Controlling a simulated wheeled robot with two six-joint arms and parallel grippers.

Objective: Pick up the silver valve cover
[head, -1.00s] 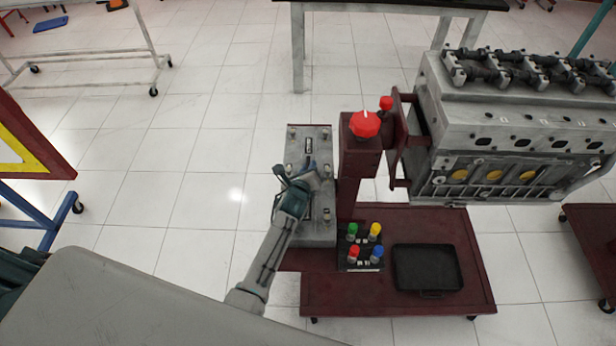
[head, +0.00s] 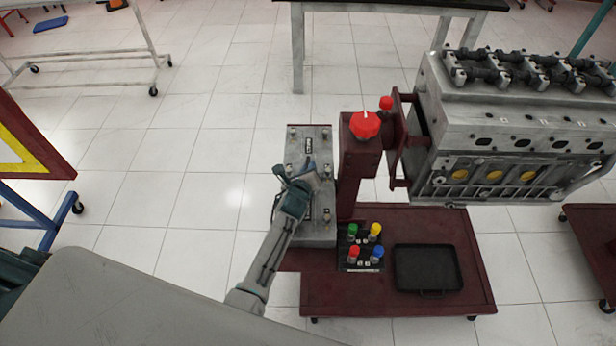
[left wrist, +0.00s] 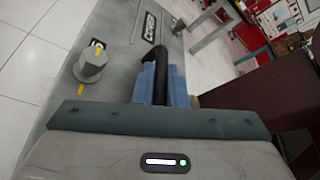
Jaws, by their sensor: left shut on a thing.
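The silver valve cover (head: 320,235) is a long grey box with bolts along its edges, left of the dark red stand post in the head view. It also shows in the left wrist view (left wrist: 120,75), with a large bolt and a label on its top. My left gripper (head: 296,176) is over the middle of the cover. In the left wrist view its blue fingers (left wrist: 166,84) are shut on the cover's black handle (left wrist: 173,72). The underside of the cover is hidden. My right gripper is not in view.
The dark red stand (head: 350,305) carries a black tray (head: 427,287) and a block with several coloured knobs (head: 362,256). A red knob (head: 365,124) tops the post. The engine (head: 510,130) is at right. Open floor lies left of the cover.

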